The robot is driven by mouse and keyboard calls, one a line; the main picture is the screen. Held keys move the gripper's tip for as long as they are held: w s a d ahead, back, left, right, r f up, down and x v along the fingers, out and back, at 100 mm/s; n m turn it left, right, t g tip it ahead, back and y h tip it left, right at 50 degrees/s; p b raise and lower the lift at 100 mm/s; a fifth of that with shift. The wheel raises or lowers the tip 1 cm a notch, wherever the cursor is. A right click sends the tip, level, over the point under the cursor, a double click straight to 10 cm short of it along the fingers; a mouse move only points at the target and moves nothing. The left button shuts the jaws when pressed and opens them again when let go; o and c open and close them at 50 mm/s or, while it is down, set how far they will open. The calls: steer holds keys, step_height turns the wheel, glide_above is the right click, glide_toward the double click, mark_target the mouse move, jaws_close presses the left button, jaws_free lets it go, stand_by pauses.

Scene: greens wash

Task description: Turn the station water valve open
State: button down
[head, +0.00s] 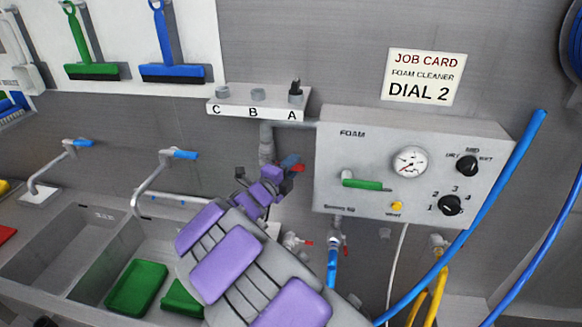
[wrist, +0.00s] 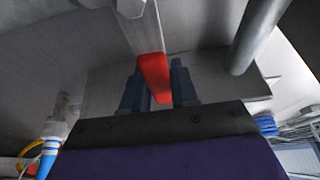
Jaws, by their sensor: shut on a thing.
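My gripper (head: 288,166) is raised beside the grey vertical pipe, just left of the foam panel. In the wrist view my gripper (wrist: 159,88) has its two dark fingers on either side of a red lever handle (wrist: 154,72), shut on it. A bit of the red handle (head: 298,168) shows at the fingertips in the head view. The handle looks like the water valve's lever. The valve body is mostly hidden behind my gripper, so I cannot tell how far it is turned.
The foam panel (head: 440,128) with gauge, dials and a green-handled lever (head: 362,183) is to the right. A shelf marked C, B, A (head: 240,103) is above. Sinks (head: 65,245) with green trays lie lower left. A blue hose (head: 487,205) crosses the right side.

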stand_by(0.6)
steer(key=r+n, duration=0.1)
steer(key=r+n+t+p, duration=0.1)
steer(key=n, duration=0.1)
steer(key=r+n+t+p, duration=0.1)
steer(key=n, duration=0.1)
steer(key=shift+a+r, duration=0.2)
steer(key=shift+a, duration=0.15)
steer(key=n, duration=0.1)
steer(key=a+r+n+t+p, duration=0.1)
steer(key=n, duration=0.1)
steer(key=shift+w+r+p, duration=0.1)
steer(key=shift+r+p, duration=0.15)
steer(key=shift+p, duration=0.05)
steer(key=shift+w+a+r+n+t+y+p, duration=0.1)
steer(key=shift+a+r+n+t+y+p, duration=0.25)
steer(key=shift+n, duration=0.6)
steer(key=shift+w+a+r+n+t+y+p, duration=0.1)
steer(key=shift+a+r+n+t+y+p, duration=0.2)
steer(key=shift+n, duration=0.7)
steer(key=shift+w+a+r+n+t+y+p, duration=0.15)
steer(key=shift+a+r+n+t+p, duration=0.3)
steer(key=shift+n, duration=0.5)
steer(key=shift+s+a+f, duration=0.1)
steer(key=c, duration=1)
jaws_free()
steer(key=shift+a, duration=0.15)
steer(key=shift+o, duration=0.2)
